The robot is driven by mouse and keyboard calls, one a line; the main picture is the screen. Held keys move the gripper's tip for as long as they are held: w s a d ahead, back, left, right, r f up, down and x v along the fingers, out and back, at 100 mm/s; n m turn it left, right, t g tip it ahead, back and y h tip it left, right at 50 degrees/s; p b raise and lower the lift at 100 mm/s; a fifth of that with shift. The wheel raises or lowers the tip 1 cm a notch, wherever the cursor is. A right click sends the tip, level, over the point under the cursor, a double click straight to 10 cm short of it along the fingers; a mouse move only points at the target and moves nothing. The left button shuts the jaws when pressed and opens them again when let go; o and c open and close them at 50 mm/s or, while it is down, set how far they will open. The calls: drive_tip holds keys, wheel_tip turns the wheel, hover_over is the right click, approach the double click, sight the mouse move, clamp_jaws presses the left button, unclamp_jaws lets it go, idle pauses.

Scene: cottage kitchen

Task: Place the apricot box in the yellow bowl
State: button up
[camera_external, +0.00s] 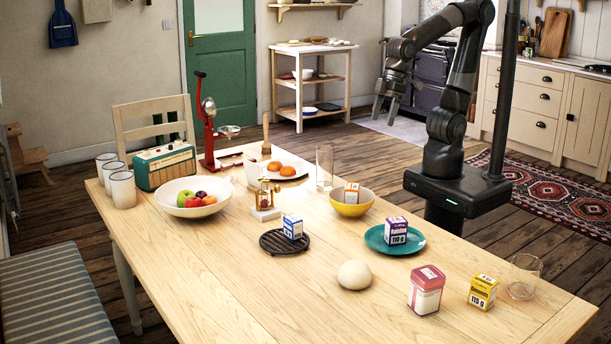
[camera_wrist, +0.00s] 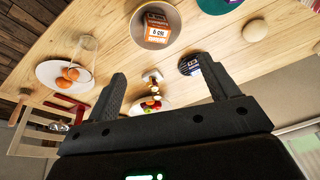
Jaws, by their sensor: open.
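The yellow bowl (camera_external: 352,210) stands on the wooden table near its far right edge. A small orange and white box (camera_external: 351,192) sits inside it; its colour suits apricot, but I cannot read the product name. In the wrist view the box (camera_wrist: 157,28) rests within the bowl (camera_wrist: 139,40), its printed face toward the camera. My gripper (camera_external: 384,118) is raised behind the table, well apart from the bowl. Its two fingers (camera_wrist: 162,72) are spread with nothing between them.
A blue box (camera_external: 292,226) is on a black trivet, a purple box (camera_external: 395,231) on a teal plate (camera_external: 374,243). A yellow box (camera_external: 483,291), pink canister (camera_external: 426,290) and glass (camera_external: 524,276) stand at front right. A tall glass (camera_external: 324,168) stands behind the bowl. The front left tabletop is clear.

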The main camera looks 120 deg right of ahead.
drive_tip(key=s+r+n+t, duration=0.2)
drive_tip(key=s+r+n, duration=0.1)
drive_tip(key=s, duration=0.4)
drive_tip(key=shift+a+r, duration=0.4)
